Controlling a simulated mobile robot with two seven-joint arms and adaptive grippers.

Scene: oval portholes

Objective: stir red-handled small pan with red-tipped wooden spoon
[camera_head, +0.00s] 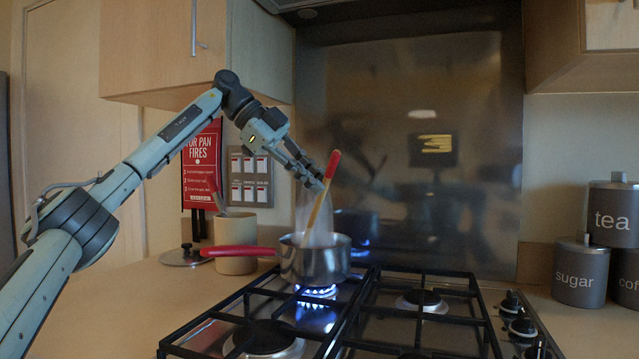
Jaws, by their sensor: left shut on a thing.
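The small steel pan (315,262) with a red handle (238,251) sits on the back left burner, over a lit blue flame. Its handle points left. The wooden spoon (318,214) with a red tip (333,164) stands tilted in the pan, its red end up and leaning right. My left gripper (320,183) is shut on the spoon's shaft just below the red tip, above the pan. The spoon's lower end is hidden inside the pan. Pale steam rises from the pan. My right gripper is not in view.
The black hob grates (390,310) spread around the pan, with knobs (522,330) at right. A beige utensil pot (236,235) and a lid (186,256) stand left of the pan. Tea (614,214) and sugar (580,272) canisters stand at far right. A wall cupboard (165,45) hangs above my left arm.

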